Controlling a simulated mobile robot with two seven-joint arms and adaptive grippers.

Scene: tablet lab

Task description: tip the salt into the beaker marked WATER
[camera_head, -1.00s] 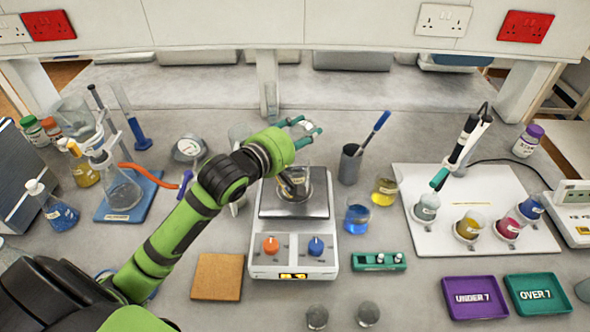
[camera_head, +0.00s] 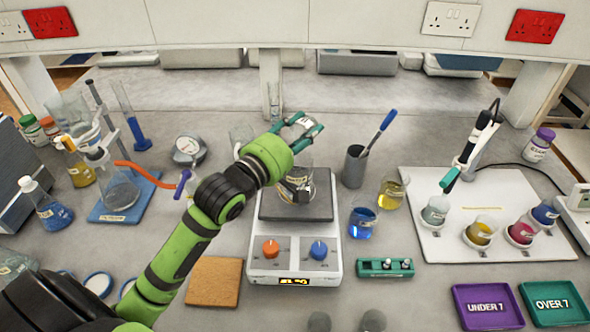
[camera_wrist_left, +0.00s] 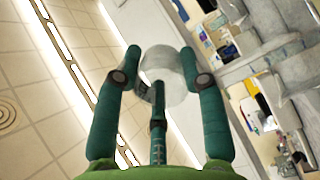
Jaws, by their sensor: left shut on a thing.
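My left gripper (camera_head: 303,125) is above the stirrer hotplate (camera_head: 262,205), over a glass beaker (camera_head: 297,187) that stands on its dark plate. The beaker has a pale label that I cannot read for certain, and my arm partly hides its rim. In the left wrist view my left gripper (camera_wrist_left: 160,62) is shut on a small whitish, see-through cup (camera_wrist_left: 165,80), held between the teal fingers. The cup looks tilted. I cannot make out salt in it or falling from it. My right gripper is not in view.
A blue beaker (camera_head: 362,223) and a yellow beaker (camera_head: 391,190) stand right of the hotplate, near a dark pen pot (camera_head: 354,167). A cork mat (camera_head: 214,282) lies front left. A white board (camera_head: 480,200) carries several small beakers.

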